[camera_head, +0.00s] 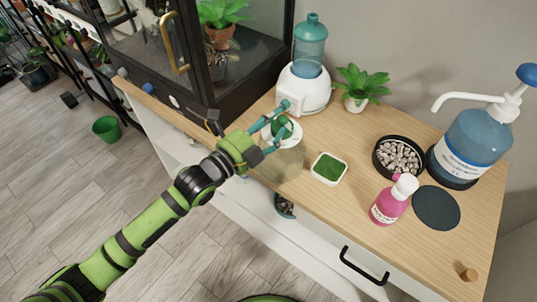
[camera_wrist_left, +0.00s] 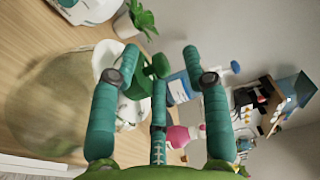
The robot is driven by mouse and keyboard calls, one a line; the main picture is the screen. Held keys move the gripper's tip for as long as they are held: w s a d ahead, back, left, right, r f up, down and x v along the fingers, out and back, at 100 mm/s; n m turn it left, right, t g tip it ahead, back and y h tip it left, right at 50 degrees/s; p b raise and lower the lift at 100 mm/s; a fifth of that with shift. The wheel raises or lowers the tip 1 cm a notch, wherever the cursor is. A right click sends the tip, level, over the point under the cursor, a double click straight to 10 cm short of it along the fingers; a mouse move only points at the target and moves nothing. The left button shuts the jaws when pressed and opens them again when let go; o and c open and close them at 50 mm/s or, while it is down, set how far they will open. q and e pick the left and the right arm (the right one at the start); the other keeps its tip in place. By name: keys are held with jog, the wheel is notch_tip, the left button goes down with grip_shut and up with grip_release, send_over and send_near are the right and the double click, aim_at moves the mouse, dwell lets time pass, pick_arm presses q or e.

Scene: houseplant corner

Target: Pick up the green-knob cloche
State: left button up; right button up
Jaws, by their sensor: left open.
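The green-knob cloche (camera_head: 284,163) is a clear dome with a white top and a green knob (camera_head: 281,127), upright near the front edge of the wooden counter. In the left wrist view its clear dome (camera_wrist_left: 48,95) fills the left side, and the green knob (camera_wrist_left: 127,78) shows partly behind a finger. My left gripper (camera_head: 279,124) is open, with its teal fingers spread around the knob; I cannot tell whether they touch it. The fingers also show in the wrist view (camera_wrist_left: 160,62). My right gripper is not in view.
A white dish of green material (camera_head: 331,158) stands close right of the cloche. A white dispenser with a teal bottle (camera_head: 310,45) and a potted plant (camera_head: 360,85) stand behind. A pebble bowl (camera_head: 378,165), pink bottle (camera_head: 385,208), dark disc (camera_head: 437,209) and pump bottle (camera_head: 470,140) are farther right.

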pick_arm(q)
jog(key=shift+f, duration=0.45)
grip_shut()
jog(key=shift+w+r, duration=0.1)
jog(key=shift+r, duration=0.15)
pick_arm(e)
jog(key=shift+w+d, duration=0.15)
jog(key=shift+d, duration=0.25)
